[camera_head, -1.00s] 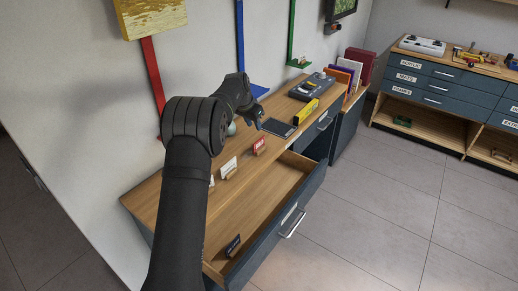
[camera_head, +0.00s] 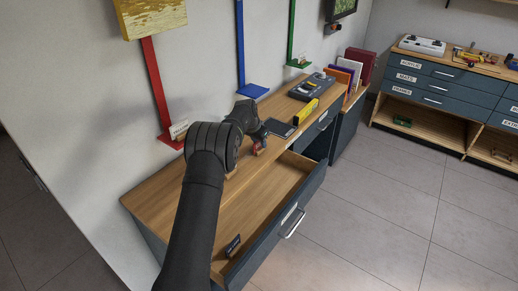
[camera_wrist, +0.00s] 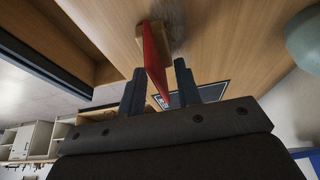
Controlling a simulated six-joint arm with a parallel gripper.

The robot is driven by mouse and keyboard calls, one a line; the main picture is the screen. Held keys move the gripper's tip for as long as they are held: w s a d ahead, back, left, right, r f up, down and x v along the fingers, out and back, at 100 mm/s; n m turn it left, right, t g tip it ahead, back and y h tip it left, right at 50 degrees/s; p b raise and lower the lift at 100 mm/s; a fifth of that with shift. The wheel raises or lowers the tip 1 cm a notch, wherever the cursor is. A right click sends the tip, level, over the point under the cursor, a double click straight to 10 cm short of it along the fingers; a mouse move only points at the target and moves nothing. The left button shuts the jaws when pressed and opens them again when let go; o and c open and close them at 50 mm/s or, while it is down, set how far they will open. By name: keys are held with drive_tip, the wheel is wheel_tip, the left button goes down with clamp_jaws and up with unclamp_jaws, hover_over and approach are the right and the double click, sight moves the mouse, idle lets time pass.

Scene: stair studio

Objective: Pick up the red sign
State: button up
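The red sign (camera_head: 262,144) stands on the wooden desk top (camera_head: 150,197), just behind the open drawer. The wrist view shows it edge-on as a thin red plate (camera_wrist: 156,62) in a small wooden base (camera_wrist: 139,47). My gripper (camera_head: 257,146) is down at the sign and partly hides it in the head view. In the wrist view my gripper (camera_wrist: 160,72) is open, one dark finger on each side of the plate. A gap shows on both sides, so it is not gripped.
The open drawer (camera_head: 213,264) holds a small dark sign (camera_head: 233,245). A dark flat tablet (camera_head: 279,128) and a yellow level (camera_head: 306,111) lie beyond my gripper. A white card (camera_head: 179,129) stands on the red wall ledge (camera_head: 166,138). A pale round thing (camera_wrist: 304,40) is at the wrist view's right.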

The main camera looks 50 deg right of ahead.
drive_tip(key=shift+c, duration=0.2)
clamp_jaws()
drive_tip(key=shift+r, duration=0.1)
